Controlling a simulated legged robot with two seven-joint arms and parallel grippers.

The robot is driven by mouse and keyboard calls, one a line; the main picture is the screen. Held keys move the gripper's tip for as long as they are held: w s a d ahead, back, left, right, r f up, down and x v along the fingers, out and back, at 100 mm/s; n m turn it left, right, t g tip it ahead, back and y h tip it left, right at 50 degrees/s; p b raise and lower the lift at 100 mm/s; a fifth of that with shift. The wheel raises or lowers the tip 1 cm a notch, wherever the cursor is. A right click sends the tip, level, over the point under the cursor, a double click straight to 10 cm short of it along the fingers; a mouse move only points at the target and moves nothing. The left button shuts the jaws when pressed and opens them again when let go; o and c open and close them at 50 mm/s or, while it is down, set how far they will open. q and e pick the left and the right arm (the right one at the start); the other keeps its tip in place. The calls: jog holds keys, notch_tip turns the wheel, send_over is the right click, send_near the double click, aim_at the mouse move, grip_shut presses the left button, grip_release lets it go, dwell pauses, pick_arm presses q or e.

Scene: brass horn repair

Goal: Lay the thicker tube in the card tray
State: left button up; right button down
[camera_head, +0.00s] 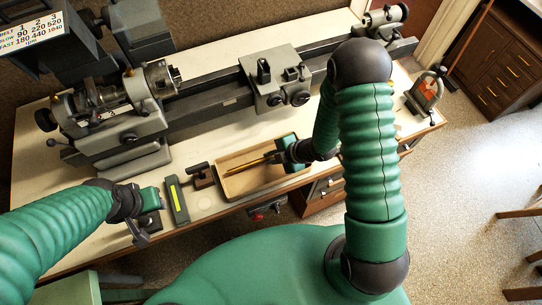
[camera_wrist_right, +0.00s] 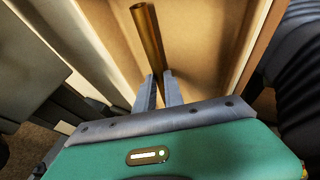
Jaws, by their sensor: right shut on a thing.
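The card tray (camera_head: 236,186) is a shallow tan box on the bench in front of the lathe. It fills much of the right wrist view (camera_wrist_right: 205,50). My right gripper (camera_head: 281,156) is over the tray's right part, shut on a brass tube (camera_head: 248,165). In the right wrist view the tube (camera_wrist_right: 148,38) stands out from between the fingers (camera_wrist_right: 158,95), over the tray floor. I cannot tell whether it touches the floor. No second tube shows for comparing thickness. My left gripper (camera_head: 145,228) is near the bench's front edge, its fingers unclear.
A lathe (camera_head: 270,85) runs along the bench behind the tray. A green block with a yellow strip (camera_head: 177,201) and a small dark tool (camera_head: 200,176) stand left of the tray. A red-and-grey device (camera_head: 426,92) is at the bench's right end.

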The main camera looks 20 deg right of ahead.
jog(key=shift+f, duration=0.35)
jog(key=c, duration=1.4)
grip_release()
jog(key=shift+o, duration=0.2)
jog(key=shift+s, duration=0.1)
jog(key=shift+c, duration=0.4)
jog(key=shift+o, duration=0.7)
jog(key=shift+s+f, duration=0.1)
jog(key=shift+o, duration=1)
notch_tip(320, 180, up, 2)
jog(key=shift+r+p, duration=0.1)
jog(key=shift+p, duration=0.6)
notch_tip(320, 180, up, 6)
jog(key=p, duration=0.5)
jog(key=shift+w, duration=0.2)
